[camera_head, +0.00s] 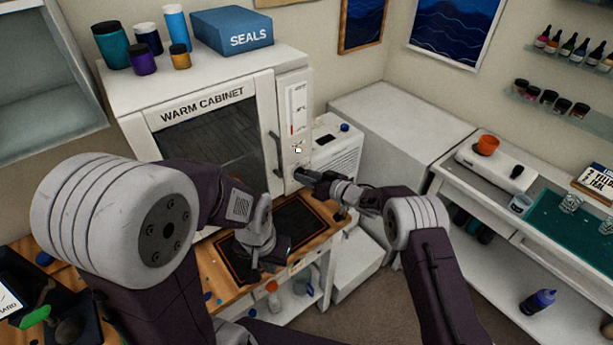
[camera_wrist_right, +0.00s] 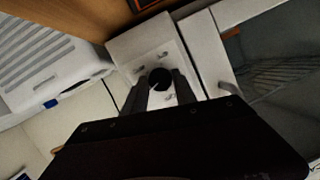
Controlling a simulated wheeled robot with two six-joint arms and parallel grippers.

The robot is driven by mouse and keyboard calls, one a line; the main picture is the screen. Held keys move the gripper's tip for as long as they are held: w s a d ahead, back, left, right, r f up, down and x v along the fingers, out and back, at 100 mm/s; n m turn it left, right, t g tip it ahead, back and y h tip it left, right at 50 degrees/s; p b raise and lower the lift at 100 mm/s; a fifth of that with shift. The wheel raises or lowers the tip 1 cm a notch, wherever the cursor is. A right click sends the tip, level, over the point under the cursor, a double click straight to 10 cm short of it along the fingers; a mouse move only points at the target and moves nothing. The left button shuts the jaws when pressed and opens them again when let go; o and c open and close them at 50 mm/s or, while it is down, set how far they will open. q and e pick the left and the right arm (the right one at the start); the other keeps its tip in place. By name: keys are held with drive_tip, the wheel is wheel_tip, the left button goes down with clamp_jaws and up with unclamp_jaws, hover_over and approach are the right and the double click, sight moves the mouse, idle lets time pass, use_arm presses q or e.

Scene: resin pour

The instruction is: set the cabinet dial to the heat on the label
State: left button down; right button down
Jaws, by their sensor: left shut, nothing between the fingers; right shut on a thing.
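The warm cabinet (camera_head: 200,120) stands at the back, its glass door closed. Its control panel (camera_head: 296,105) is the white strip at the right of the door, with a gauge-like scale and small marks. The dark round dial (camera_wrist_right: 160,79) is low on this panel. My right gripper (camera_head: 303,175) reaches the panel from the right and is shut on the dial; in the right wrist view its fingers (camera_wrist_right: 162,88) lie on either side of it. The dial's setting is too small to read. My left gripper (camera_head: 266,262) is shut and empty above the dark mat. No readable heat label shows.
Jars and a blue SEALS box (camera_head: 232,30) stand on the cabinet. A white vented unit (camera_head: 335,150) is just right of the panel. A dark mat (camera_head: 300,222) lies on the wooden bench. A side bench (camera_head: 490,180) with cups is at the right.

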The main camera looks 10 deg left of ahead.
drive_tip(key=shift+f, duration=0.1)
drive_tip(key=c, duration=1)
unclamp_jaws()
drive_tip(key=shift+d, duration=0.1)
drive_tip(key=b+v, duration=0.5)
drive_tip(key=v, duration=0.4)
drive_tip(key=shift+b, duration=0.3)
